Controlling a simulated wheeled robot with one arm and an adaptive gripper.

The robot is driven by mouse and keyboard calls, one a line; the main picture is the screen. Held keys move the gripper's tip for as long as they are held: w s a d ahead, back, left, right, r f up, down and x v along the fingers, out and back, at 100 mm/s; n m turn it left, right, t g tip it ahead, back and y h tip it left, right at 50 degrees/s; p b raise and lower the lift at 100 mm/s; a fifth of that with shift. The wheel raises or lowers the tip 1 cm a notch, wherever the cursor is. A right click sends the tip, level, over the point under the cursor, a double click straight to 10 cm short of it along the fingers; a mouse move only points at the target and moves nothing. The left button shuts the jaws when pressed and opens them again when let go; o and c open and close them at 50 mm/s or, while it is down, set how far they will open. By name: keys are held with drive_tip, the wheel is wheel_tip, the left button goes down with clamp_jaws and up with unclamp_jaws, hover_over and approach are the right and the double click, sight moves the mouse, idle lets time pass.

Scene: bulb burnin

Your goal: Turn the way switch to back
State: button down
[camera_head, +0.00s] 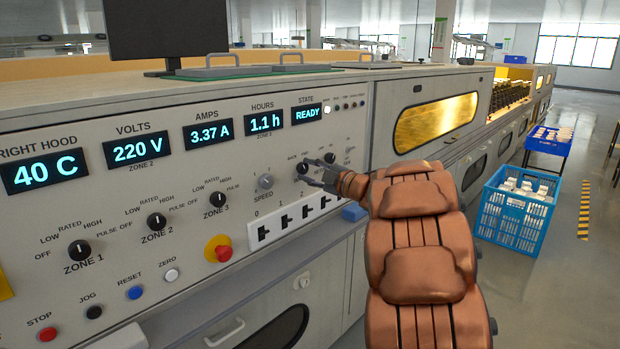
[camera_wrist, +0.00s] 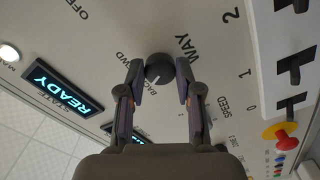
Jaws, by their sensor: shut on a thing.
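The way switch is a dark round knob (camera_wrist: 158,67) on the console's sloped panel, with WAY printed on one side and the partly covered BACK and FWD labels on the other. It also shows in the head view (camera_head: 302,168), partly behind the fingers. My gripper (camera_wrist: 160,72) has a finger on each side of the knob and is shut on it. In the head view my gripper (camera_head: 309,172) reaches the panel from the right.
A silver speed knob (camera_head: 265,182) lies left of the switch, and another dark knob (camera_head: 330,158) lies close on its right. A red stop button (camera_head: 223,253) is lower left. The display (camera_head: 307,114) reads READY.

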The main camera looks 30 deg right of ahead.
drive_tip(key=shift+f+n, duration=0.1)
drive_tip(key=shift+n, duration=0.3)
drive_tip(key=c, duration=0.8)
unclamp_jaws()
drive_tip(key=shift+o, duration=0.2)
drive_tip(key=v, duration=1.2)
